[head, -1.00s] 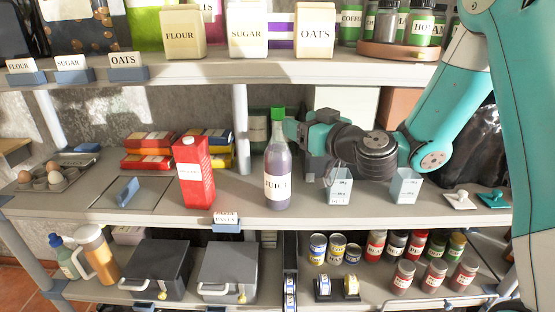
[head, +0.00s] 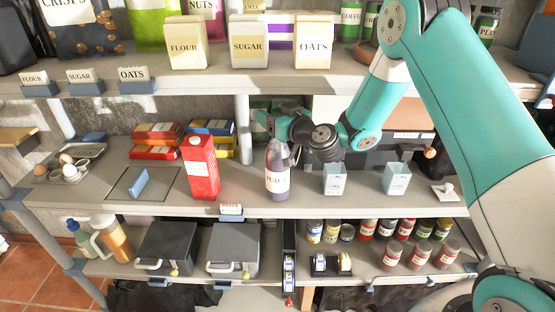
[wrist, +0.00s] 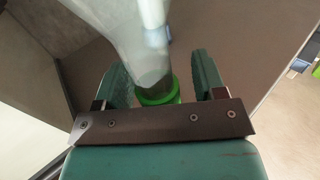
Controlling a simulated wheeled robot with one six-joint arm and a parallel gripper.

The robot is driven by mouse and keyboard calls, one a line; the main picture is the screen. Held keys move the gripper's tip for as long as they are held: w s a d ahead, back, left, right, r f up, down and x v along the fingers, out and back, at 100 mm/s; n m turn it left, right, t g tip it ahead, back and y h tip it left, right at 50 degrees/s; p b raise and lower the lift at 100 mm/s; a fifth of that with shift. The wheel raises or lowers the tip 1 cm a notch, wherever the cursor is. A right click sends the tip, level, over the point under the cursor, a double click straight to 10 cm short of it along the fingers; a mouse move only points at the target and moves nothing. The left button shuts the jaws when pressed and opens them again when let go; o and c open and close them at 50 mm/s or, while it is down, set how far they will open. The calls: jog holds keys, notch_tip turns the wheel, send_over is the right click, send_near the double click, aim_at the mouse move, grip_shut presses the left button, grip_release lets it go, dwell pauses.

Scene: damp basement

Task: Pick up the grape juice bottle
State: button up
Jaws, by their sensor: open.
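The grape juice bottle (head: 277,182), clear with purple juice and a white label, stands upright on the middle shelf. In the wrist view the bottle's clear upper part (wrist: 148,45) and green cap (wrist: 158,93) show between the two fingers. My gripper (head: 270,124) is at the bottle's top and hides the cap in the head view. In the wrist view my gripper (wrist: 163,72) is open, with a finger on either side of the neck and visible gaps beside the cap. The bottle's base is out of the wrist view.
A red carton (head: 201,168) stands left of the bottle. Two pale blue cups (head: 334,180) stand to its right. The upper shelf (head: 195,82) with canisters overhangs behind. Bare shelf lies between carton and bottle.

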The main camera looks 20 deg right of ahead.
jog(key=shift+w, duration=0.1)
grip_shut()
jog(key=shift+r, duration=0.1)
dwell(0.3)
jog(key=shift+r, duration=0.2)
